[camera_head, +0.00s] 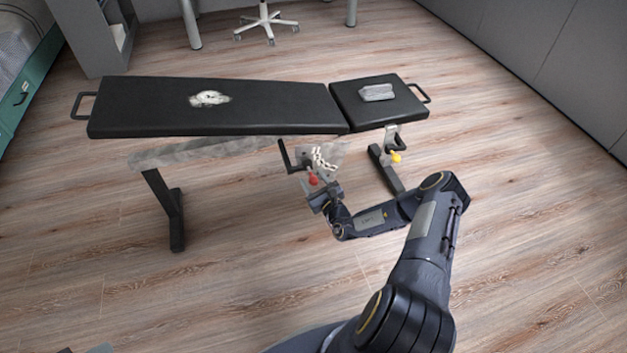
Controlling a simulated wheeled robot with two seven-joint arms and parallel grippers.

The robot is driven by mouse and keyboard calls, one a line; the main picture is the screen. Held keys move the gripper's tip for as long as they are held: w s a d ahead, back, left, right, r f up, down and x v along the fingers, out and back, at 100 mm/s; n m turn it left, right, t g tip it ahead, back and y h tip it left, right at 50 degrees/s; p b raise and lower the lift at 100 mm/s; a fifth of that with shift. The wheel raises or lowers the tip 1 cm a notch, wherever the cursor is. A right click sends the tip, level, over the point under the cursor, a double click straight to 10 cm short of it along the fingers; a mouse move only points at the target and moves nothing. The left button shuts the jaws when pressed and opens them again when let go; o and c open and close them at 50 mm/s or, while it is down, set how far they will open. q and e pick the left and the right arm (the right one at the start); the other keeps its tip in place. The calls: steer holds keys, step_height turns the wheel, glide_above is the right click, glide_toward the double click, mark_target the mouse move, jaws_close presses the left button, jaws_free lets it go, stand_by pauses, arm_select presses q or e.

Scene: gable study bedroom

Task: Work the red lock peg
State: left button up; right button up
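The red lock peg (313,180) sticks out below the near side of a black padded bench (225,105), close to where its long and short pads meet. It is next to a pale toothed or chain-like part (320,158) and a black lever (287,157). My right gripper (316,188) is right at the red peg, its fingers close around or beside it. At this size I cannot tell whether the fingers touch the peg or how far apart they are. My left gripper is not in view.
A yellow knob (396,157) sits on the bench's right leg. A grey block (376,92) lies on the short pad and a pale crumpled item (209,98) on the long pad. Bench legs (166,209) stand on the wooden floor. The floor in front is clear.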

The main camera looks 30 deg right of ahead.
mark_target(316, 184)
steer(key=s+p, duration=0.2)
steer(key=s, duration=0.4)
steer(key=shift+s+a+r, duration=0.1)
steer(key=shift+s+a, duration=0.05)
steer(key=shift+s, duration=0.2)
steer(key=shift+s+p, duration=0.3)
steer(key=shift+s, duration=0.25)
